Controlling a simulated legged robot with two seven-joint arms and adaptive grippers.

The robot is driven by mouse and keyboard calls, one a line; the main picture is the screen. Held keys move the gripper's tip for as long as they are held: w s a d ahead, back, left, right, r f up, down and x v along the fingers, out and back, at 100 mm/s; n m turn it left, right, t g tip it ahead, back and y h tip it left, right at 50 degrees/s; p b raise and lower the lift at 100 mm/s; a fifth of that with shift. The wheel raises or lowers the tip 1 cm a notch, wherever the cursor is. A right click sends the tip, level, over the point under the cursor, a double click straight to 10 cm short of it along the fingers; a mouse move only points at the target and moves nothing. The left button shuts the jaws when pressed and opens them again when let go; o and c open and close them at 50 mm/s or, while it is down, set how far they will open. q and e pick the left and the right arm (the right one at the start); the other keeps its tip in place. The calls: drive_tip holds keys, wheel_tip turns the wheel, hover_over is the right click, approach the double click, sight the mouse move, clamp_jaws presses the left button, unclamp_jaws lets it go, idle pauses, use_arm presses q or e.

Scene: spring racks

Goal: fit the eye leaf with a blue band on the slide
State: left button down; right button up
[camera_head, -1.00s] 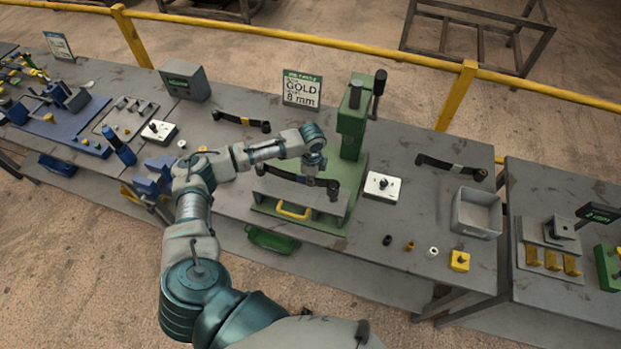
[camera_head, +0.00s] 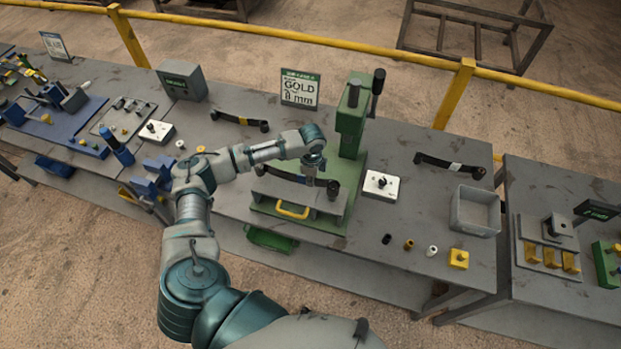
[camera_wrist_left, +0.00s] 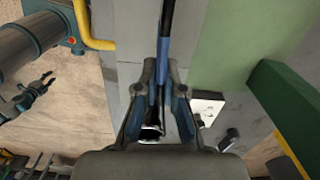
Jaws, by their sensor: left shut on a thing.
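My left gripper (camera_head: 312,178) is shut on a dark leaf (camera_head: 284,174) over the grey slide (camera_head: 276,191) of the green press. In the left wrist view the leaf (camera_wrist_left: 167,22) runs between the fingers (camera_wrist_left: 164,82), and its blue band (camera_wrist_left: 163,50) shows just ahead of them. The slide has a yellow handle (camera_head: 293,211) at its front. The leaf lies along the slide, with its right end by a dark round piece. I cannot tell whether the leaf touches the slide or is seated on it.
The press column (camera_head: 351,120) stands right behind the slide. Other dark leaves lie at the back left (camera_head: 240,119) and right (camera_head: 450,165). A white box with a knob (camera_head: 381,185), a grey bin (camera_head: 475,212) and several small bushings are to the right. A sign (camera_head: 300,89) stands behind.

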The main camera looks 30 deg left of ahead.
use_arm(q)
drive_tip(key=shift+a+f, duration=0.55)
drive_tip(key=shift+f, duration=0.2)
drive_tip(key=shift+d+f, duration=0.3)
drive_tip(key=shift+f, duration=0.25)
use_arm(e)
drive_tip(key=shift+a, duration=0.15)
use_arm(q)
drive_tip(key=shift+a+f, duration=0.15)
drive_tip(key=shift+f, duration=0.1)
use_arm(e)
drive_tip(key=shift+r, duration=0.1)
